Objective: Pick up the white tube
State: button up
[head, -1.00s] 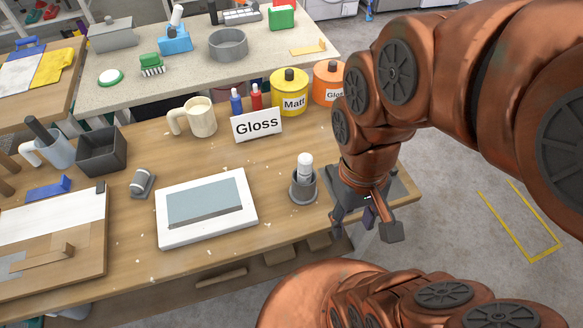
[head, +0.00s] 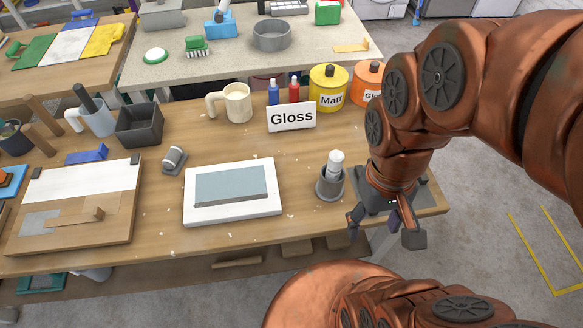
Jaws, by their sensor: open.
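The white tube (head: 336,163) stands upright in a dark grey cup (head: 328,187) near the right end of the wooden bench. Only its upper part shows above the rim. My gripper (head: 384,236) is open and empty, pointing down to the right of the cup, by the bench's right front edge. It is apart from the tube. Its fingers are spread, one to the left and one to the right.
A white board with a grey slab (head: 231,187) lies left of the cup. A "Gloss" sign (head: 292,117), a cream mug (head: 233,103), and yellow (head: 328,88) and orange (head: 369,80) paint cans stand behind.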

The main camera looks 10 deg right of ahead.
aim_at(336, 158)
jog(key=k, duration=1.25)
jog(key=u, duration=0.75)
jog(key=i, duration=1.25)
jog(key=z, duration=0.1)
